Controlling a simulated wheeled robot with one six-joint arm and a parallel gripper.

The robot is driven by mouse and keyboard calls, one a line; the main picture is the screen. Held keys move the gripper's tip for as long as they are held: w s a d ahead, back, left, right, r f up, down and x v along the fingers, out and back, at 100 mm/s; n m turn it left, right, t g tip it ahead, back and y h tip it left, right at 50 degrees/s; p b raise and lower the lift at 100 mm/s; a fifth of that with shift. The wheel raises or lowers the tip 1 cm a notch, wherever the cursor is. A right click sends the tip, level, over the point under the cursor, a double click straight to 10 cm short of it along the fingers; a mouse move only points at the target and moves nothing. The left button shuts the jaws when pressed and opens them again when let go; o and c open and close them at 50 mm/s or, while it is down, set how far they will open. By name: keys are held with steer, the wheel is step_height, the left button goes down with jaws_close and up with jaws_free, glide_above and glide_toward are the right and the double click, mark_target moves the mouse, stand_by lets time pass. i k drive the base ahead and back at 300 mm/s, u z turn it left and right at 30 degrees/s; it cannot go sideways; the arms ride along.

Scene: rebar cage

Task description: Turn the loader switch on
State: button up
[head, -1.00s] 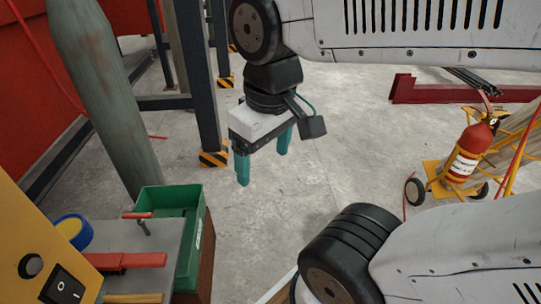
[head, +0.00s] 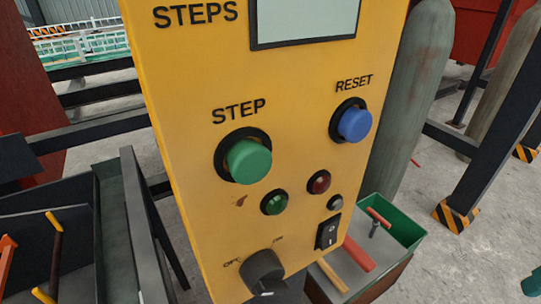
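A yellow control panel (head: 185,130) fills the middle of the head view. Low on it is a black rotary knob (head: 262,270) with small blurred labels, seemingly OFF at its left and ON at its upper right. Its pointing direction is not clear. To its right is a black rocker switch (head: 327,231) with a white mark. No readable label tells which is the loader switch. A teal fingertip of my gripper (head: 532,284) just shows at the lower right edge, apart from the panel. The rest of the gripper is out of view.
The panel also has a green STEP button (head: 249,160), a blue RESET button (head: 355,124), and green (head: 274,202) and red (head: 319,182) lamps. A green bin (head: 400,222) stands right behind it. A grey cylinder (head: 412,90) and striped-foot post (head: 480,160) stand beyond.

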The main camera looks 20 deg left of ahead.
mark_target(263, 273)
steer(key=u, duration=0.45)
steer(key=k, duration=0.4)
steer(key=u, duration=1.95)
steer(key=k, duration=1)
steer(key=z, duration=1.8)
